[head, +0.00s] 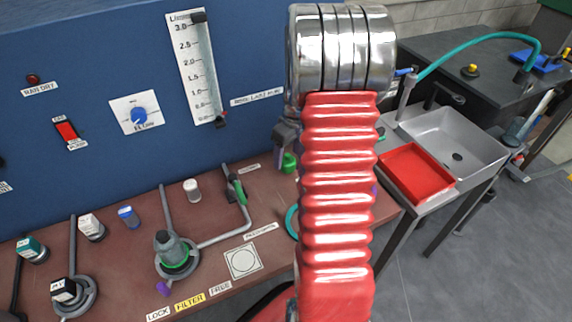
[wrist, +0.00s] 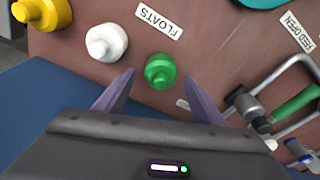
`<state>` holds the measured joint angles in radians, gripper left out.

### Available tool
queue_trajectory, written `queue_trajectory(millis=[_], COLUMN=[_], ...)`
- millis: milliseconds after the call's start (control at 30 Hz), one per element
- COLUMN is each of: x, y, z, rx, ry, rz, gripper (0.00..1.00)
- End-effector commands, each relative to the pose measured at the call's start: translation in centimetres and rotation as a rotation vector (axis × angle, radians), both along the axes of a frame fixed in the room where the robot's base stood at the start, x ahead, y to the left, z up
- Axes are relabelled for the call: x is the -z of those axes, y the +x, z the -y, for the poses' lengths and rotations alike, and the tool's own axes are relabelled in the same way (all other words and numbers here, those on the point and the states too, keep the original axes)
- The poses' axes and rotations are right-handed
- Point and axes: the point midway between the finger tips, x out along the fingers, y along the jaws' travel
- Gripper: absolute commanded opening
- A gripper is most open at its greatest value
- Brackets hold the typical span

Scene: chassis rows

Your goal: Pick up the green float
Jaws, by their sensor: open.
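The green float (wrist: 160,71) stands on the brown bench top in the wrist view, near the "FLOATS" label (wrist: 158,17). In the head view a green piece that looks like the same float (head: 288,163) shows beside my red arm, partly hidden by it. My gripper (wrist: 159,77) is open and empty. Its two purple fingers point toward the float, one tip to its left and one to its right. I cannot tell how far above or short of the float the tips are.
A white float (wrist: 106,42) and a yellow float (wrist: 42,13) stand to the left in the wrist view. A grey pipe frame with a green handle (wrist: 296,104) is at the right. The blue panel (head: 100,120) rises behind the bench. A sink (head: 455,140) with a red tray (head: 415,172) stands right.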

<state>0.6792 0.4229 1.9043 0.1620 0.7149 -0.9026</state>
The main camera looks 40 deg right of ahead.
Motion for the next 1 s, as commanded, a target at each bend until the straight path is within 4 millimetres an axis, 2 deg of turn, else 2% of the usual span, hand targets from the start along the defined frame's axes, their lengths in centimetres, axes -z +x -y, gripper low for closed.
queue_trajectory(millis=[133, 633, 1000], x=[0.79, 0.74, 0.73], y=[0.12, 0.15, 0.16], z=[-0.04, -0.04, -0.04], rx=[0.0, -0.001, -0.001], ry=[0.001, 0.0, 0.0], rz=[0.0, 0.001, 0.001], gripper=[0.63, 0.63, 0.37])
